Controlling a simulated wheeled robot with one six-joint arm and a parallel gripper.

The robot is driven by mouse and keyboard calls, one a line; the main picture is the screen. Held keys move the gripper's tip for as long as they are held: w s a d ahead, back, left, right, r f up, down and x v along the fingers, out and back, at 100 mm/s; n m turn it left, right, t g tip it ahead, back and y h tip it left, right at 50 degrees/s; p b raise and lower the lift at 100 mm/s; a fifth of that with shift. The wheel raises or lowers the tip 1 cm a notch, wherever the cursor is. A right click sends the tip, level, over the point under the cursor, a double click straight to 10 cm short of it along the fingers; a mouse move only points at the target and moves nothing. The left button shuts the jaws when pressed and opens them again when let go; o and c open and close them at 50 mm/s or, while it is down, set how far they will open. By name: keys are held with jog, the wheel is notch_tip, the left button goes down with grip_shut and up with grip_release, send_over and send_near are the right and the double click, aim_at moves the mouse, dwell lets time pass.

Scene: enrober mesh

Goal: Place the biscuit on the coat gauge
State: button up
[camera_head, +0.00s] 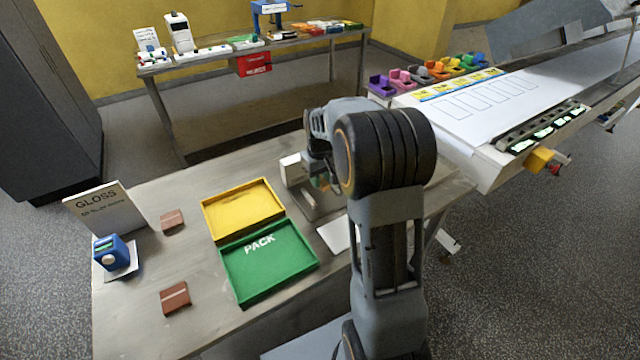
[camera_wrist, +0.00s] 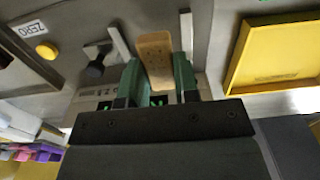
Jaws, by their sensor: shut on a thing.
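My gripper (camera_wrist: 157,78) is shut on a tan, uncoated-looking biscuit (camera_wrist: 154,55), held between its two green fingers in the wrist view. The biscuit points away from the jaws, over a grey metal surface that looks like the coat gauge (camera_wrist: 65,75). This has a ZERO label, a yellow button (camera_wrist: 46,50), a dark knob (camera_wrist: 97,66) and thin upright rails beside the biscuit. I cannot tell whether the biscuit touches it. In the head view the gauge (camera_head: 291,170) stands behind the yellow tray, and my arm hides most of the gripper and the biscuit.
A yellow tray (camera_head: 206,212) and a green PACK tray (camera_head: 235,290) lie left of my arm. Two brown coated pieces (camera_head: 172,220) (camera_head: 175,297), a blue device (camera_head: 112,252) and a GLOSS sign (camera_head: 104,211) are further left. A white conveyor (camera_head: 480,150) is at right.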

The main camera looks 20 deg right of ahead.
aim_at(320, 193)
jog(key=shift+w+d+f, duration=0.25)
jog(key=shift+w+f, duration=0.35)
jog(key=shift+f, duration=0.2)
jog(key=shift+w+d+f, duration=0.2)
jog(key=shift+w+f, duration=0.4)
jog(key=shift+f, duration=1.7)
jog(key=shift+f, duration=0.1)
jog(key=o, duration=0.7)
jog(key=shift+o, duration=0.2)
